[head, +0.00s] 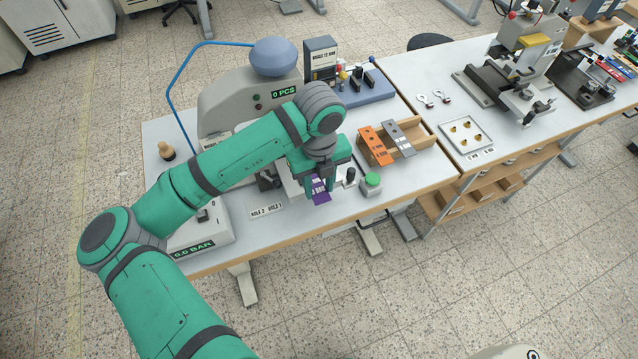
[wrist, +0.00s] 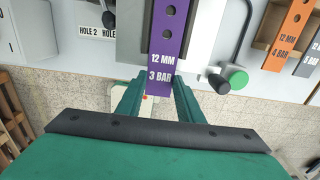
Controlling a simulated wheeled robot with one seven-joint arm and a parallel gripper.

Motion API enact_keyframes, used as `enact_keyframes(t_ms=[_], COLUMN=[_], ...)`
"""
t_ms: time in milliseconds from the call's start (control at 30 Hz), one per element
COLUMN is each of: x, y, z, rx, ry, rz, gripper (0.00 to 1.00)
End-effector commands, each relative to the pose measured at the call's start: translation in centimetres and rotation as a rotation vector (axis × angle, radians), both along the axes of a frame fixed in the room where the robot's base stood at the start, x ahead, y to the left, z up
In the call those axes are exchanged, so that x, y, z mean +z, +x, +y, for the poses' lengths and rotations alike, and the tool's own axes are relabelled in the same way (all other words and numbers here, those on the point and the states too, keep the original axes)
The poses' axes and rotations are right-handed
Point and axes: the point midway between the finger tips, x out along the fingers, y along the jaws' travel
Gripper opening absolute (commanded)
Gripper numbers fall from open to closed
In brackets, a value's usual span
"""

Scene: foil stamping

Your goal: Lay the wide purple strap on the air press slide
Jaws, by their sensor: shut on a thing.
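The wide purple strap (head: 321,196), marked 12 MM and 3 BAR, is under my gripper at the front of the air press (head: 250,98). In the wrist view the strap (wrist: 168,40) runs away from my gripper (wrist: 157,88), with two dark holes toward its far end. The fingers are shut on its near end. The strap's far part is over the grey press slide (wrist: 131,35). I cannot tell whether it touches the slide. My arm and gripper hide much of the slide in the head view.
An orange strap (head: 374,146) and a grey strap (head: 405,139) lie on a wooden holder to the right. A green button (head: 372,180) stands close to the right of my gripper. A HOLE 2 / HOLE 1 label (head: 267,210) lies left. The table's front edge is near.

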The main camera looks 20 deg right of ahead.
Motion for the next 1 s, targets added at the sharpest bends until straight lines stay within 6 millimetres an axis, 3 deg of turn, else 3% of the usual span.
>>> enact_keyframes(t_ms=[867,900,1000], x=[0.01,0.01,0.01], y=[0.71,0.74,0.73], z=[0.01,0.02,0.01], rx=[0.000,0.000,0.000], ry=[0.000,0.000,0.000], rz=[0.000,0.000,0.000], gripper=[0.12,0.36,0.55])
